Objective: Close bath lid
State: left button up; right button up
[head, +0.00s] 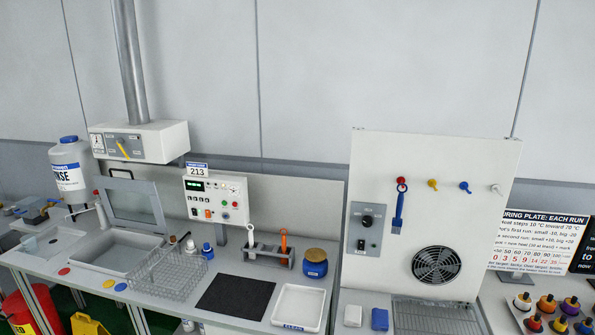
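The bath (112,265) is a pale grey basin set in the bench at the left. Its lid (134,204), a grey frame with a see-through pane, stands raised and tilted back at the bath's rear edge, so the bath is open from above. A small dark handle-like bar (121,173) shows at the lid's top edge. Neither of my grippers is in view.
A wire rack (165,275) stands right of the bath, with small bottles behind it. A control box (217,199) reading 213 is behind. A rinse bottle (70,170) stands at left. A black mat (235,297) and white tray (298,307) lie right.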

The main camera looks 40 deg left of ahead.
aim_at(103, 182)
jog(key=u, duration=2.6)
jog(key=i+j, duration=0.2)
jog(key=i, duration=0.35)
jog(key=i+j+u, duration=0.1)
jog(key=i, duration=0.4)
jog(key=i+j, duration=0.3)
jog(key=i, duration=0.25)
jog(key=i+j+u, duration=0.1)
jog(key=i, duration=0.45)
